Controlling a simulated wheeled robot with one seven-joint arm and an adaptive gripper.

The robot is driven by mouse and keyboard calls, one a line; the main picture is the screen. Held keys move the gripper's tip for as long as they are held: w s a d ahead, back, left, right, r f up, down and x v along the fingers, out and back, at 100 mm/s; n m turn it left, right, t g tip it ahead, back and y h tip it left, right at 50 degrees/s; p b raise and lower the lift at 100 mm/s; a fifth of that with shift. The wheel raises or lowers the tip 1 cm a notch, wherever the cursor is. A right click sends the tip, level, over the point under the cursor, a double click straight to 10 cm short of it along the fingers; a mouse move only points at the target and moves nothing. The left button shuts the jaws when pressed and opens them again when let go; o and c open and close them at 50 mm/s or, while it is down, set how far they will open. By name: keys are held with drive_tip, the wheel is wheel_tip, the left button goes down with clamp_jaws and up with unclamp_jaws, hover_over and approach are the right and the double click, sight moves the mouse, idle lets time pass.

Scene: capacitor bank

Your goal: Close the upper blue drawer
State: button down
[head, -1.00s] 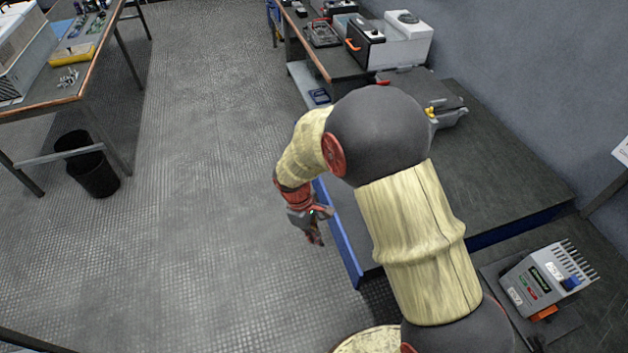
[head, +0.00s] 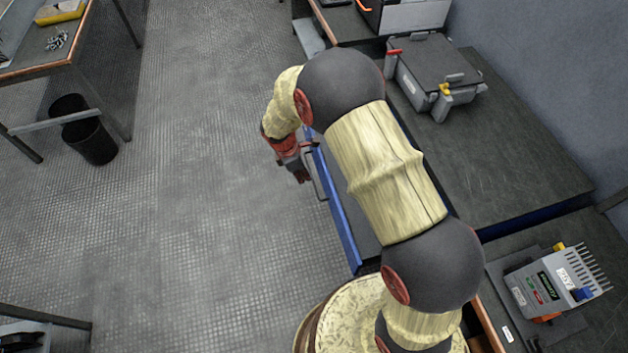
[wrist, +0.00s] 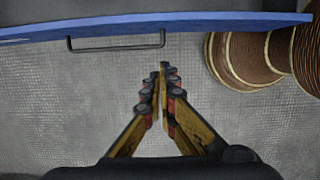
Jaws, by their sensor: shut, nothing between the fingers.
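The upper blue drawer (head: 346,234) stands open, its blue front out from the dark-topped bench over the floor. My arm hides part of it. In the wrist view the blue front (wrist: 200,21) crosses the top of the picture, with a dark bar handle (wrist: 115,47) on its outer side. My gripper (head: 301,177) is on the outer side of the front, near the handle. In the wrist view my gripper (wrist: 163,68) has its fingers together and empty, with a visible gap between the tips and the handle's right end.
A grey case (head: 435,75) and a grey device with fins (head: 550,285) are on the bench surfaces to the right. A black bin (head: 88,135) stands by a table at the left. The floor (head: 190,230) left of the drawer is clear.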

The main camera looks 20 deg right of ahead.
drive_tip(key=d+f+b, duration=0.1)
drive_tip(key=f, duration=0.2)
drive_tip(key=d+f+b, duration=0.1)
drive_tip(key=d+f, duration=0.1)
drive_tip(key=f, duration=0.1)
drive_tip(key=d+f+b, duration=0.2)
drive_tip(key=f, duration=0.1)
drive_tip(key=shift+s+d+f, duration=0.1)
drive_tip(key=shift+d+f, duration=0.05)
drive_tip(key=shift+d, duration=0.5)
drive_tip(key=d+p, duration=1)
drive_tip(key=d, duration=2.5)
drive_tip(key=shift+d, duration=0.35)
